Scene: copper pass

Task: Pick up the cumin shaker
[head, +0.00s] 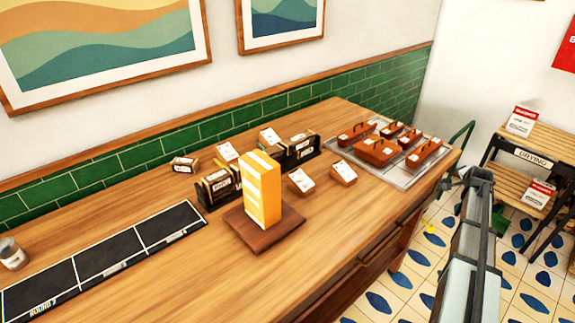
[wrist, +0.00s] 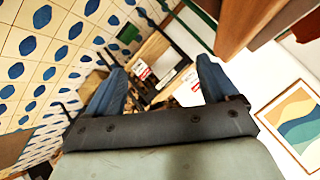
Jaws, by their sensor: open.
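A small jar with a grey lid and a pale label (head: 12,254) stands upright at the far left of the wooden counter in the head view, beside a black mat. It looks like a shaker, but its label is too small to read, so I cannot tell if it is cumin. My gripper (wrist: 160,80) is open and empty in the wrist view, with its two blue fingers apart. It is off the counter's right end, over the tiled floor and far from the jar. The wrist view does not show the jar.
The black sectioned mat (head: 105,262) lies empty. A yellow block stands on a wooden board (head: 250,233) mid-counter, with small boxes and black racks behind. A metal tray (head: 398,178) holds several brown cases. A drying rack (head: 545,152) stands right. The counter's front left is clear.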

